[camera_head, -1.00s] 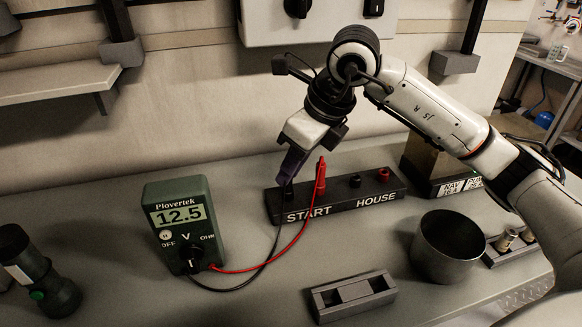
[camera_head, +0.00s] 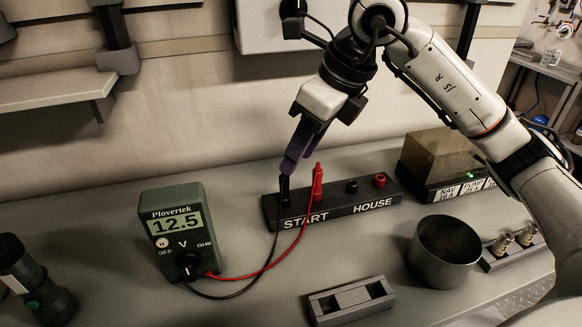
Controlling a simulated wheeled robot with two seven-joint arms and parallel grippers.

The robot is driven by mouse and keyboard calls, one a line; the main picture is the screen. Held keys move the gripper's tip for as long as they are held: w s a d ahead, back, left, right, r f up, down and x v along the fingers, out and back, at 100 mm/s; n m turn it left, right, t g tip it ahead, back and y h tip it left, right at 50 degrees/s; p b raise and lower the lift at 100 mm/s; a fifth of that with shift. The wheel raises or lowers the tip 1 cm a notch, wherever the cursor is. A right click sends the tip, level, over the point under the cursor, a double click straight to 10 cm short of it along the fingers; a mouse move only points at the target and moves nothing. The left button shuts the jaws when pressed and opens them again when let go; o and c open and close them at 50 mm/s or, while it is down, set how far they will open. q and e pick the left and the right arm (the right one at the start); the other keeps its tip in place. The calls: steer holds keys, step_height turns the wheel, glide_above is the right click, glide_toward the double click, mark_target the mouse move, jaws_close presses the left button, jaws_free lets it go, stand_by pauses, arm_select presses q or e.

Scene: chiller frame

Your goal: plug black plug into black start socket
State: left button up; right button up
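The black plug (camera_head: 284,190) stands upright at the left end of the dark socket block (camera_head: 335,208), at the black START position. It looks seated, but its lower end is too small to be sure. My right gripper (camera_head: 289,168) is just above the plug, its purple fingers pointing down and tilted. Its fingertips overlap the plug's top in the picture; I cannot tell whether they touch it or how far apart they are. The black START socket is hidden under the plug. A black lead runs from the plug to the meter. My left gripper is not in view.
The red plug (camera_head: 318,184) stands close to the right of the black plug. The green meter (camera_head: 183,232) reads 12.5. A metal cup (camera_head: 443,252), a slotted grey holder (camera_head: 351,301) and a flashlight (camera_head: 36,285) stand on the bench.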

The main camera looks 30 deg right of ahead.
steer(key=shift+v, duration=1.65)
